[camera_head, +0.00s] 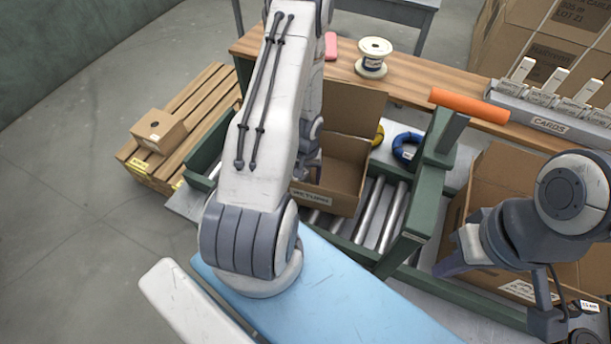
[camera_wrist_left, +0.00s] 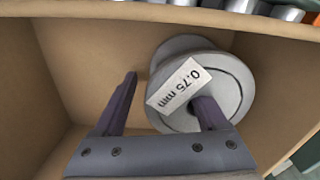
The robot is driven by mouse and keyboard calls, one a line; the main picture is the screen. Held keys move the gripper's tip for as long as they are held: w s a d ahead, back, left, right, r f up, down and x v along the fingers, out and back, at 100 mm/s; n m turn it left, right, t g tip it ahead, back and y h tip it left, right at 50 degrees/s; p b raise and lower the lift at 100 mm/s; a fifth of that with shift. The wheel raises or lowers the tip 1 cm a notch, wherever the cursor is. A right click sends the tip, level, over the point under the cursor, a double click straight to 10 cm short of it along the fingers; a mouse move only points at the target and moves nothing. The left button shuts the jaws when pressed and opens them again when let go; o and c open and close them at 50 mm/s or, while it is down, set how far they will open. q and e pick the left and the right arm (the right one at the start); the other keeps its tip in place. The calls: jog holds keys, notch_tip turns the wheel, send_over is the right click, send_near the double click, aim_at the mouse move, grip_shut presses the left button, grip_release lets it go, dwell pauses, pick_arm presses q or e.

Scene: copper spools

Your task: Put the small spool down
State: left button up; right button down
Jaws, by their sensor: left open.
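The small spool, grey with a white label reading "0.75 mm" (camera_wrist_left: 180,85), lies inside a cardboard box in the left wrist view. My left gripper (camera_wrist_left: 165,97) is open, with one finger left of the spool and the other overlapping the spool's centre hole. I cannot tell whether that finger touches it. The open cardboard box marked "RETURN" (camera_head: 328,198) stands beside the arm. My right gripper (camera_head: 500,275) is at the right, above a large carton; its jaw opening is unclear.
A pale spool (camera_head: 374,57) and a pink block (camera_head: 330,45) stand on the wooden shelf (camera_head: 410,86).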

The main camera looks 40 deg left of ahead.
pick_arm(q)
notch_tip(320, 180, up, 11)
jog(key=p, duration=1)
jog(key=shift+w+d+f, duration=0.1)
jog(key=shift+f, duration=0.1)
jog(key=shift+w+d, duration=0.1)
